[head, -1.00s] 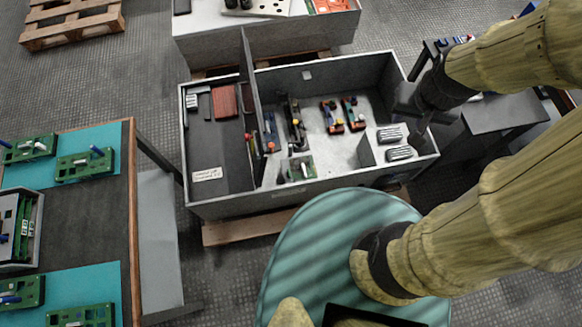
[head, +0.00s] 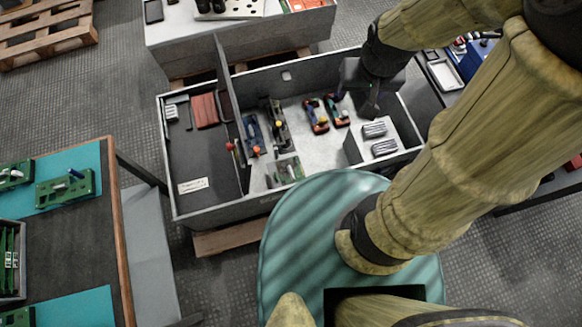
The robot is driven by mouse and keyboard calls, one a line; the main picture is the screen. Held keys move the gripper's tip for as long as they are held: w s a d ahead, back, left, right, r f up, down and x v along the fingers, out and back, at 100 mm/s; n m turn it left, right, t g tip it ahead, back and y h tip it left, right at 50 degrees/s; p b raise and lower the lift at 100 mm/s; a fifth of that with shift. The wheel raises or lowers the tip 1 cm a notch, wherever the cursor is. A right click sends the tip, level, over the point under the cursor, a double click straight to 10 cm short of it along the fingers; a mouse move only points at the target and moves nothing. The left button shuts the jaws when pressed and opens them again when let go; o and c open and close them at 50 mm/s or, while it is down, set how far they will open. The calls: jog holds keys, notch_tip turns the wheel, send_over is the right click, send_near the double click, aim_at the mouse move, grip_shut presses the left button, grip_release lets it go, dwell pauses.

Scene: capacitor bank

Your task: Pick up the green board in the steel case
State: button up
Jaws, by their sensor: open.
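The steel case (head: 222,211) is a grey open box in the middle of the head view, with a divider on its left. The green board (head: 287,171) lies inside, close to the near wall and just right of the divider. It is small here and partly hidden by that wall. My gripper (head: 369,106) is open and points down over the right part of the case. It is to the right of the green board and farther back, apart from it. I see nothing between its fingers, though they are dark and small.
Small orange-and-green parts (head: 316,115) and darker parts stand near the board. A bench with green boards (head: 66,188) is at left.

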jog(key=o, duration=0.5)
jog(key=w+f+m+g+y+b, duration=0.1)
jog(key=w+f+m+g+b, duration=0.1)
jog(key=f+b, duration=0.7)
notch_tip(320, 180, down, 4)
jog(key=shift+w+a+f, duration=0.15)
jog(key=shift+w+a, duration=0.15)
jog(key=shift+w, duration=0.55)
jog(key=w+a+f+m+g+y+b, duration=0.1)
jog(key=w+f+m+g+y+b, duration=0.15)
jog(key=f+b, duration=0.75)
jog(key=w+a+f+m+g+y+b, duration=0.1)
jog(key=w+f+m+b, duration=0.3)
jog(key=f, duration=1)
jog(key=m+y+b, duration=0.6)
jog(key=y+b, duration=0.2)
jog(key=b, duration=1.8)
send_near(292, 171)
notch_tip(292, 171, down, 2)
jog(key=a, duration=0.3)
jog(key=shift+d+g+y, duration=0.1)
jog(key=shift+g+y, duration=0.15)
jog(key=shift+g, duration=0.2)
jog(key=shift+r, duration=0.1)
jog(key=shift+b+x, duration=0.45)
jog(key=shift+x, duration=0.6)
jog(key=shift+s, duration=0.1)
